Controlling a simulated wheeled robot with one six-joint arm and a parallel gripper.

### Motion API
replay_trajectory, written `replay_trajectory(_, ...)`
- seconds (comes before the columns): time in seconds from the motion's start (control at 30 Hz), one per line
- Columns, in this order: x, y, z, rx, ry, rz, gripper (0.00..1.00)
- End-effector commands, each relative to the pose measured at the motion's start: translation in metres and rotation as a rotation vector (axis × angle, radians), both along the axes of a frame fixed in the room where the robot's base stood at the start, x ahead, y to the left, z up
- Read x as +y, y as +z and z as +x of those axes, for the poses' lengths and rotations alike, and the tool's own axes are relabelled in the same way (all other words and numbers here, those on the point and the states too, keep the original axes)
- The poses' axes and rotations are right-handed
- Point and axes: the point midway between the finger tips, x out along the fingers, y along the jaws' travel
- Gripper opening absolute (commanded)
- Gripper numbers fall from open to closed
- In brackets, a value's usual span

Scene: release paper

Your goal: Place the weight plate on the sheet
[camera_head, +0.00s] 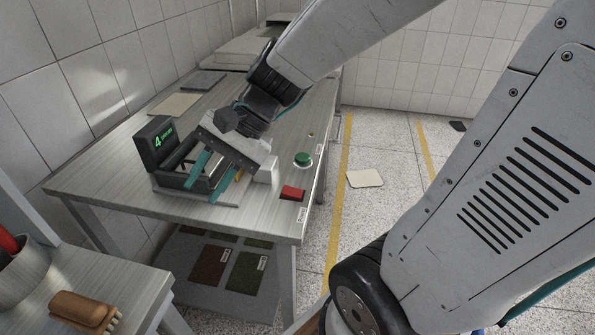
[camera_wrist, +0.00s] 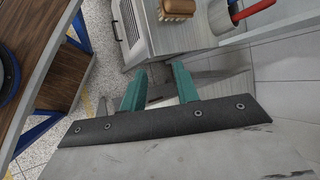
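My gripper (camera_head: 210,178) has two teal fingers spread apart with nothing seen between them. In the head view it is tilted down over the black device on the grey table; the fingers also show in the wrist view (camera_wrist: 160,90). A cream sheet (camera_head: 175,104) lies flat on the far left of the table. Another pale sheet (camera_head: 364,178) lies on the floor to the right. A dark round disc (camera_wrist: 8,75), cut off by the left edge of the wrist view, lies on a brown wooden surface; it may be the weight plate, but I cannot be sure.
The black device (camera_head: 155,142) shows a green 4. A green button (camera_head: 302,159) and a red block (camera_head: 292,193) are near the grey table's (camera_head: 110,180) right edge. A thin grey slab (camera_head: 203,80) lies behind the cream sheet. A brush (camera_head: 84,311) rests on the side table.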

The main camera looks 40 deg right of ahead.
Motion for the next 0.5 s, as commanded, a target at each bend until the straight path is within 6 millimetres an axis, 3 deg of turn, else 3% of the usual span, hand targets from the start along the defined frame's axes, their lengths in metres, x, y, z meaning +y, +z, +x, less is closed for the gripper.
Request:
replay_trajectory(0.03, -0.003, 0.006, -0.023, -0.061, 0.122, -0.102, 0.31)
replay_trajectory(0.1, -0.016, 0.009, -0.051, -0.128, 0.282, -0.252, 0.31)
replay_trajectory(0.2, -0.041, 0.015, -0.081, -0.206, 0.469, -0.454, 0.31)
replay_trajectory(0.33, -0.071, 0.023, -0.103, -0.267, 0.631, -0.661, 0.31)
replay_trajectory(0.5, -0.094, 0.030, -0.114, -0.294, 0.719, -0.793, 0.31)
